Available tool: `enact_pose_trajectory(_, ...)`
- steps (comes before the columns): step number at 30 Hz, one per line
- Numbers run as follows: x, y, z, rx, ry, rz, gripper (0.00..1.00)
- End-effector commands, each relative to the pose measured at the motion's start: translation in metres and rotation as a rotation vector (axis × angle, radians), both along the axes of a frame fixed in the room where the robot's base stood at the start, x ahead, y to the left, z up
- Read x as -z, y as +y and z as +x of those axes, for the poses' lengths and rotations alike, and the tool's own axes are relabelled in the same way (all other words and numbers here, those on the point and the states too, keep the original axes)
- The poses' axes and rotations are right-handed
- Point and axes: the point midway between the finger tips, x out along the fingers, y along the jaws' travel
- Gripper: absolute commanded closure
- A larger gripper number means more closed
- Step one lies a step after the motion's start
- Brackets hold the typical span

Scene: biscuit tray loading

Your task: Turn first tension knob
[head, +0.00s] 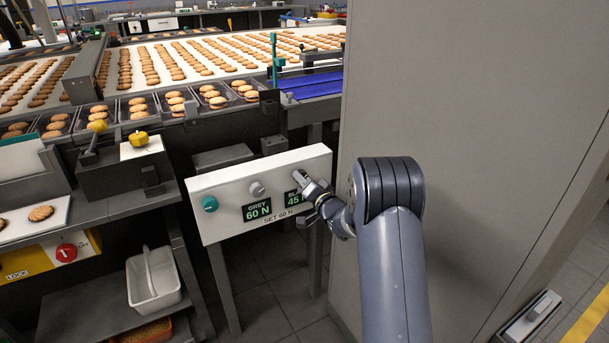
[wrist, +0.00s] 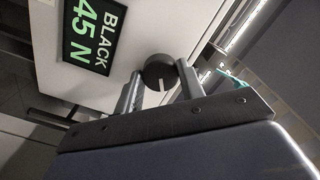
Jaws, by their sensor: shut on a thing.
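A white control panel (head: 228,187) carries a teal knob (head: 210,204) at its left and a grey knob (head: 257,189) in the middle. A black knob (wrist: 158,71) with a white pointer line sits at the panel's right in the wrist view. My gripper (head: 303,182) is shut on the black knob, with one finger on each side of it in the wrist view (wrist: 159,80). In the head view my gripper hides this knob. The grey display (head: 257,211) reads 60 N. The black display (wrist: 95,35) reads 45 N. Below them the panel is marked SET 60 N.
A tall grey cabinet (head: 450,90) stands close on the right, beside my arm. Behind the panel are biscuit trays (head: 110,112) and a conveyor. Floor shows below the panel.

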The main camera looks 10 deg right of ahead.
Motion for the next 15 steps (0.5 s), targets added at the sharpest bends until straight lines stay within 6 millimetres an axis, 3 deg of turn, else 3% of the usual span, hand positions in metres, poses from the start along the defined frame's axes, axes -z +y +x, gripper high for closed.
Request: enact_pose_trajectory(15, -0.0036, 0.0003, 0.0002, 0.0, 0.152, 0.467, 0.86)
